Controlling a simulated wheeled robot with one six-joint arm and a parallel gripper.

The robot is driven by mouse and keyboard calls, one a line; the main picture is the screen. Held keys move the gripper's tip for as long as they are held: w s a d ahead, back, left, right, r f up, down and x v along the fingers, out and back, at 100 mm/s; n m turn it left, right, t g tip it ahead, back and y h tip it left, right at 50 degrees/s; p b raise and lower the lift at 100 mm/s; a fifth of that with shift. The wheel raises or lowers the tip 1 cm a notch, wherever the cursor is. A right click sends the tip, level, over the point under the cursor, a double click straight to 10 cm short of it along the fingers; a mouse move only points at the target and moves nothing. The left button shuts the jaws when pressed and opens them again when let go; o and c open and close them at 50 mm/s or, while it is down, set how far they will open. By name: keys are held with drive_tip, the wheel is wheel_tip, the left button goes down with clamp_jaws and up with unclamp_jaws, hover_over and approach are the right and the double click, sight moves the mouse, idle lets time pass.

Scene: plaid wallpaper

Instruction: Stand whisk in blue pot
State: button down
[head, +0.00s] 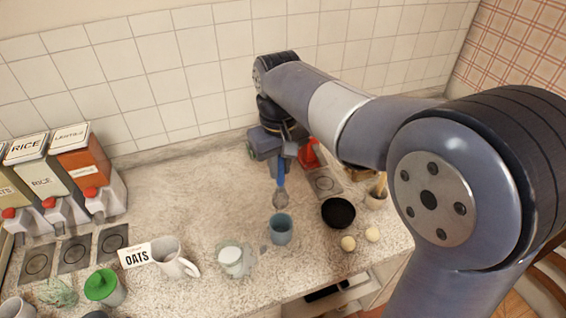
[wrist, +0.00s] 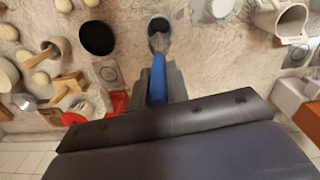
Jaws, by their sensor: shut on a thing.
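The whisk (head: 280,197) has a blue handle and a grey head. My gripper (head: 281,166) is shut on the blue handle, and the head points down. The blue pot (head: 281,229) is a small blue-grey cup standing on the counter. In the head view the whisk head is just behind and above the pot's far rim. In the wrist view the whisk (wrist: 158,75) reaches from my gripper (wrist: 160,88) and its head overlaps the opening of the pot (wrist: 152,22). I cannot tell whether the head is inside the rim.
A black bowl (head: 338,212) and pale round items (head: 348,243) sit right of the pot. A red object (head: 311,154) is close behind my gripper. The counter's left middle is clear.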

sight(280, 198)
drive_tip(key=shift+f+b, duration=2.35)
drive_tip(key=shift+f, duration=0.55)
drive_tip(key=shift+f+b, duration=1.5)
drive_tip(key=shift+f, duration=1.3)
drive_tip(key=c, duration=1.3)
unclamp_jaws()
drive_tip(key=shift+r, duration=0.1)
wheel_tip(280, 198, up, 11)
drive_tip(key=shift+f, duration=0.15)
drive_tip(key=shift+f, duration=0.1)
